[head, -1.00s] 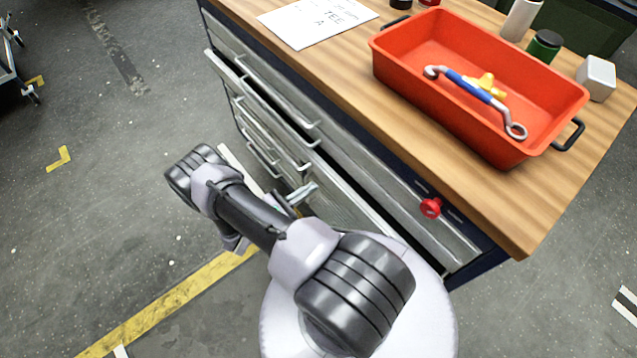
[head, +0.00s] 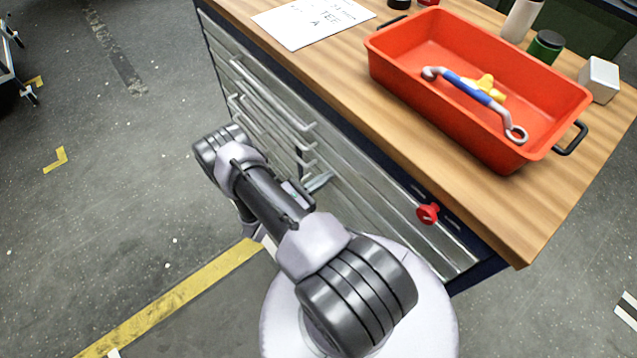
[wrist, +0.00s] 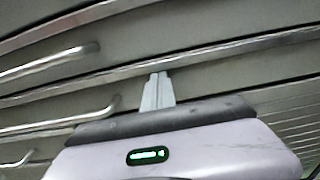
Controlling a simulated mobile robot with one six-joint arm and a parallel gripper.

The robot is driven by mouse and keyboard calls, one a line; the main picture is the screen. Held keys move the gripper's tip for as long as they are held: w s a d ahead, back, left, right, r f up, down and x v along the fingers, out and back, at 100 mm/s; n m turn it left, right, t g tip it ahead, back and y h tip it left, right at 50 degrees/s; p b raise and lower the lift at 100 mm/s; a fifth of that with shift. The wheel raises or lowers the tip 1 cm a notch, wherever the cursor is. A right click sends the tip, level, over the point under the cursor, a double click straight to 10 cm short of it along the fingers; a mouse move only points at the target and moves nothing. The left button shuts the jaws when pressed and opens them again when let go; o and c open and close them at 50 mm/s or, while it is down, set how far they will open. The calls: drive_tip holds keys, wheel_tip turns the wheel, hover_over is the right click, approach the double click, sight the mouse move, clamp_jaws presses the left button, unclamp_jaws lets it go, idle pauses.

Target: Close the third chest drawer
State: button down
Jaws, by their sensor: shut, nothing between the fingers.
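The drawer chest (head: 365,185) stands under the wooden worktop, with grey drawer fronts and bar handles (head: 285,108). Its fronts look about flush, with no wide gap under the top one. I cannot tell for sure which front is the third drawer, as my arm covers the lower fronts. My gripper (head: 322,181) is shut and empty, low against the chest fronts. In the wrist view its fingertips (wrist: 158,80) are together and point at a grey drawer front (wrist: 205,58), touching or very close to it. Handles (wrist: 50,66) lie to their left.
A red tray (head: 400,80) holding a blue-handled tool (head: 475,88) sits on the worktop (head: 375,115). A red knob (head: 428,213) sticks out at the chest's right end.

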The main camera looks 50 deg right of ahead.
drive_tip(key=shift+d+r, duration=0.1)
drive_tip(key=shift+d, duration=0.1)
drive_tip(key=shift+a, duration=0.1)
drive_tip(key=p+v, duration=0.1)
drive_tip(key=v, duration=1.3)
drive_tip(key=w+a+r+m+g+y, duration=0.1)
drive_tip(key=a+r+m+y, duration=0.2)
drive_tip(key=r, duration=0.5)
drive_tip(key=a+r+m+y, duration=0.2)
drive_tip(key=r+m+y, duration=0.2)
drive_tip(key=r, duration=0.3)
drive_tip(key=w+a+r+m+g+y, duration=0.1)
drive_tip(key=a+r+m+y, duration=0.2)
drive_tip(key=r, duration=0.5)
drive_tip(key=s+a+r+m+t+y, duration=0.4)
drive_tip(key=a+r+t, duration=0.2)
drive_tip(key=r, duration=0.3)
drive_tip(key=s+a+r+m+t+y, duration=0.5)
drive_tip(key=a+r, duration=0.3)
drive_tip(key=r, duration=0.1)
drive_tip(key=shift+r+m+t+y, duration=0.2)
drive_tip(key=shift+m+t+y, duration=0.1)
drive_tip(key=shift+t, duration=0.1)
